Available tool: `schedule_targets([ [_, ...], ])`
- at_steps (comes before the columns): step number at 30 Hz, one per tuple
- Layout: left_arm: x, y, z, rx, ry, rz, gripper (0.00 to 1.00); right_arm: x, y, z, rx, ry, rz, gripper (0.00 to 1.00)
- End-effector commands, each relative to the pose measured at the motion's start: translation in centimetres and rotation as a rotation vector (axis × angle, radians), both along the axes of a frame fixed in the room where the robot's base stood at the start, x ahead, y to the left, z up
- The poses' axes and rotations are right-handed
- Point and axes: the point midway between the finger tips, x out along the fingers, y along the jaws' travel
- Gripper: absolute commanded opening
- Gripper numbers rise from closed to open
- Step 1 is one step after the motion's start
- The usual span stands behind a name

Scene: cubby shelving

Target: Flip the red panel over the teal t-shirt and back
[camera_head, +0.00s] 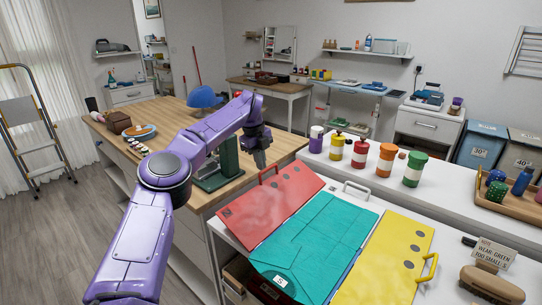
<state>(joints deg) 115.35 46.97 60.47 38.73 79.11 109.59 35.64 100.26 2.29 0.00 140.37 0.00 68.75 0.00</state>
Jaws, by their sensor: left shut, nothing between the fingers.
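The red panel (272,205) lies open to the left of the teal t-shirt (315,240), with a red handle (268,174) at its far edge. The t-shirt lies flat and folded in the middle of the folding board. A yellow panel (388,262) with round holes and a yellow handle lies to the right of the shirt. My left gripper (261,163) hangs just beyond the far edge of the red panel, near the red handle. It is shut and I see nothing in it. I cannot tell whether it touches the handle. My right gripper is out of view.
Several coloured bottles (359,152) stand in a row on the white counter behind the board. A brown brush (490,285) and a sign (492,255) are at the right.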

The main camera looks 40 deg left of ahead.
Motion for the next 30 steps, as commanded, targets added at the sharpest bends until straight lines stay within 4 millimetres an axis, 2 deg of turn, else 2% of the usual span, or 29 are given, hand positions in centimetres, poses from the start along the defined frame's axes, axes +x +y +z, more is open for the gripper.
schedule_targets([
  [6, 0.0, 1.8, -1.6, 0.0, 0.001, 0.002, 0.0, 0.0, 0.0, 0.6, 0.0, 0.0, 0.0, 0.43],
  [12, 0.0, 2.7, -2.6, 0.0, 0.0, 0.0, 0.0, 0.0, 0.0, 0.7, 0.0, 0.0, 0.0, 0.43],
  [30, 0.0, 3.0, -3.0, 0.001, 0.0, 0.0, 0.0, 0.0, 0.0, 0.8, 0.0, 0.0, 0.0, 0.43],
])
